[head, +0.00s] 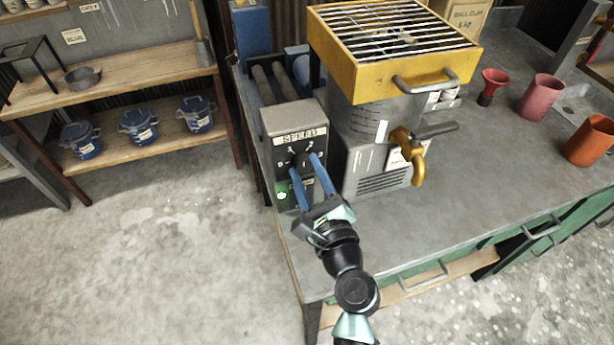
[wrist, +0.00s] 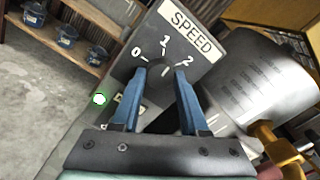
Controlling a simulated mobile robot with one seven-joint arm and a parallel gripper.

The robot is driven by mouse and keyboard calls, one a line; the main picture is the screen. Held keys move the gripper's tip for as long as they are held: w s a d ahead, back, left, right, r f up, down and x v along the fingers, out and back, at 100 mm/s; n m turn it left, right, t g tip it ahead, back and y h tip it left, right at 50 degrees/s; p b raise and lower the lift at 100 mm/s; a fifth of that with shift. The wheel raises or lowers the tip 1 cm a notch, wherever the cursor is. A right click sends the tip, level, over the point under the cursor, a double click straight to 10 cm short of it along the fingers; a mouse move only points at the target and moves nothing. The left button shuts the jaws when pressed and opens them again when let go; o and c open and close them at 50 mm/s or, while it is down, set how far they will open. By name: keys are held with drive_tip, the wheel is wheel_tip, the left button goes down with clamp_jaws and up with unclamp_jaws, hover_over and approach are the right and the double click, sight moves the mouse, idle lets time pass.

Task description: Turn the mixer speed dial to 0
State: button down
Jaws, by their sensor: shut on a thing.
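The speed dial (wrist: 163,78) is a dark knob on the front of a grey control box (head: 283,122) headed SPEED. In the wrist view the marks 0, 1 and 2 run from left to right around it. My gripper (head: 304,165) reaches the box front with its two blue fingers, which also show in the wrist view (wrist: 161,76). The fingers are shut on the dial, one on each side. They partly hide the dial, and I cannot tell for sure which mark it points to.
A lit green button (head: 281,195) sits low on the box front. Right of the box stands a grey mixer body (head: 370,125) with a brass tap (head: 418,170) and a yellow grated hopper (head: 385,78). Red cups stand farther right on the grey bench (head: 470,185).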

drive_tip(key=n+b, duration=0.2)
drive_tip(key=n, duration=0.2)
drive_tip(key=shift+f+n+b, duration=0.1)
drive_tip(key=shift+n+b, duration=0.2)
drive_tip(key=shift+b, duration=0.05)
drive_tip(key=n+b, duration=0.3)
drive_tip(key=n, duration=0.1)
drive_tip(key=shift+d+n, duration=0.1)
drive_tip(key=shift+n, duration=0.2)
drive_tip(key=n+b, duration=0.2)
drive_tip(key=n, duration=0.1)
drive_tip(key=shift+n+b, duration=0.3)
drive_tip(key=n+b, duration=0.2)
drive_tip(key=n, duration=0.2)
drive_tip(key=shift+b, duration=0.4)
drive_tip(key=shift+r+n, duration=0.2)
drive_tip(key=shift+n, duration=0.1)
drive_tip(key=shift+c, duration=2.1)
unclamp_jaws()
